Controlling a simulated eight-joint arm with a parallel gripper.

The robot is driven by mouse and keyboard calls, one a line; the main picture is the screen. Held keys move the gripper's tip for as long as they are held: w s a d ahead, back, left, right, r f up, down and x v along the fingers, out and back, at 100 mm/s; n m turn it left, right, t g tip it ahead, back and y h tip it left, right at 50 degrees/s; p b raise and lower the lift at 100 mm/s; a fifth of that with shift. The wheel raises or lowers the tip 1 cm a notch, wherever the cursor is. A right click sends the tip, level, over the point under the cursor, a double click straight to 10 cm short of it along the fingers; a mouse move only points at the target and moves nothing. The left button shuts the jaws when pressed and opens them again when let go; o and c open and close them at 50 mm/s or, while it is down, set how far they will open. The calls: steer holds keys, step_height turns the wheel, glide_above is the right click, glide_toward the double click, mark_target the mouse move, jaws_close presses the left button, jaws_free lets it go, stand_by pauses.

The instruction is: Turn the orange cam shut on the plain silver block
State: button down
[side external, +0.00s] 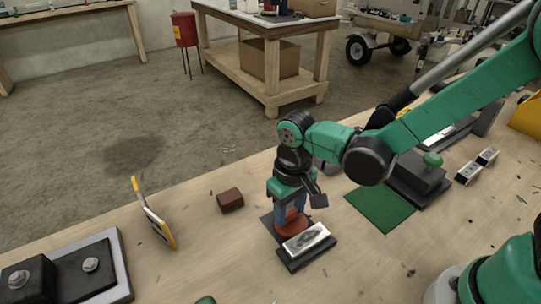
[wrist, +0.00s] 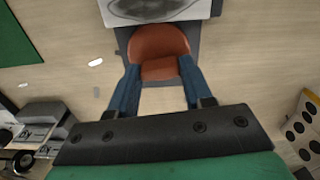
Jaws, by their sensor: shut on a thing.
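The orange cam (side external: 292,226) sits on a dark base plate (side external: 306,261), right beside the plain silver block (side external: 307,241). The block has a dark smudge on its top. In the wrist view the orange cam (wrist: 158,45) lies between my two blue fingers, and the silver block (wrist: 150,12) is just beyond it at the top edge, partly cut off. My gripper (side external: 291,214) points down and is shut on the cam; its fingertips (wrist: 159,68) are at the cam's two sides. Whether the cam touches the block is hard to tell.
A brown block (side external: 230,199) and a yellow-edged tool (side external: 155,216) lie left of my gripper. A grey fixture with bolts (side external: 75,270) is at the lower left. A green mat (side external: 381,209) and a dark box with a green knob (side external: 420,173) are to the right.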

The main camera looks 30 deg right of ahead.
mark_target(290, 212)
steer(key=c, duration=0.6)
jaws_free()
steer(key=shift+c, duration=0.2)
steer(key=shift+r, duration=0.1)
steer(key=shift+r, duration=2.75)
steer(key=s+d+r+t, duration=0.1)
steer(key=d+r+t, duration=0.2)
steer(key=d, duration=0.2)
steer(key=s+d+r+m+t, duration=0.1)
steer(key=s+d+r+t, duration=0.1)
steer(key=d, duration=0.4)
steer(key=shift+s+d+r+t, duration=0.3)
steer(key=shift+r+t, duration=0.35)
steer(key=shift+t, duration=0.45)
